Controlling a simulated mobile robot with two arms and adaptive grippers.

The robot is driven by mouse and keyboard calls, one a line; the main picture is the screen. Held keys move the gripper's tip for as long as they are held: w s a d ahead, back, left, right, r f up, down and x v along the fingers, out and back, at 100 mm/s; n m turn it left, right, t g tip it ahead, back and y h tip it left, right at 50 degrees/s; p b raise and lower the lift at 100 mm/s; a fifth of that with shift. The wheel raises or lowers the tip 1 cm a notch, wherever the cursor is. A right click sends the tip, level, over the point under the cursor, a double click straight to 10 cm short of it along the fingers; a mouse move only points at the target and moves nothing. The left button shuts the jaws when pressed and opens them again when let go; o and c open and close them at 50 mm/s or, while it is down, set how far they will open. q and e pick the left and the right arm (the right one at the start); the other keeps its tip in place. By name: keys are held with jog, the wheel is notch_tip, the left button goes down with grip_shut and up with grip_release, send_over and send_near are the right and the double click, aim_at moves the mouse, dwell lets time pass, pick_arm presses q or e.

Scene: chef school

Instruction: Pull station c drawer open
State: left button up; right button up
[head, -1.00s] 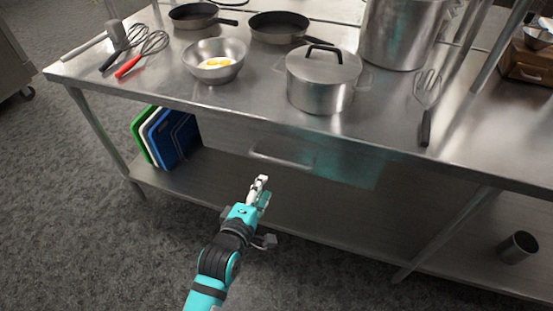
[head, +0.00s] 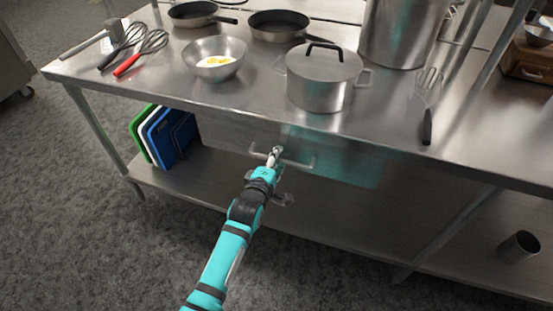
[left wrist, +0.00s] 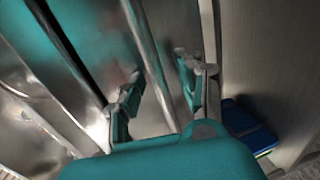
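The steel drawer front (head: 222,131) sits under the worktop and looks shut. Its bar handle (head: 300,163) runs across the lower part of the front. My left gripper (head: 275,154) is at the handle, near its middle. In the left wrist view the two fingers (left wrist: 160,92) are spread apart, and the handle bar (left wrist: 148,55) runs between them with gaps visible on both sides. The gripper hides part of the handle in the head view. My right gripper is not in view.
Coloured cutting boards (head: 160,135) stand on the lower shelf (head: 205,180), left of the drawer. The floor in front is clear.

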pick_arm(q)
grip_shut()
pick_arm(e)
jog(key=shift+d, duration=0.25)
pick_arm(q)
jog(key=shift+s, duration=0.15)
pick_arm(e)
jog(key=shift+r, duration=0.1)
pick_arm(q)
jog(key=f+p+v, duration=0.2)
jog(key=p+v, duration=0.2)
jog(key=v, duration=0.6)
jog(key=s+f+p+v, duration=0.1)
jog(key=p+v, duration=0.3)
jog(key=v, duration=0.6)
jog(key=f+p+v, duration=0.3)
jog(key=p+v, duration=0.1)
jog(key=v, duration=0.7)
jog(key=shift+s+a+f+p, duration=0.2)
jog(key=shift+a+f+p, duration=0.05)
jog(key=shift+a+p, duration=0.1)
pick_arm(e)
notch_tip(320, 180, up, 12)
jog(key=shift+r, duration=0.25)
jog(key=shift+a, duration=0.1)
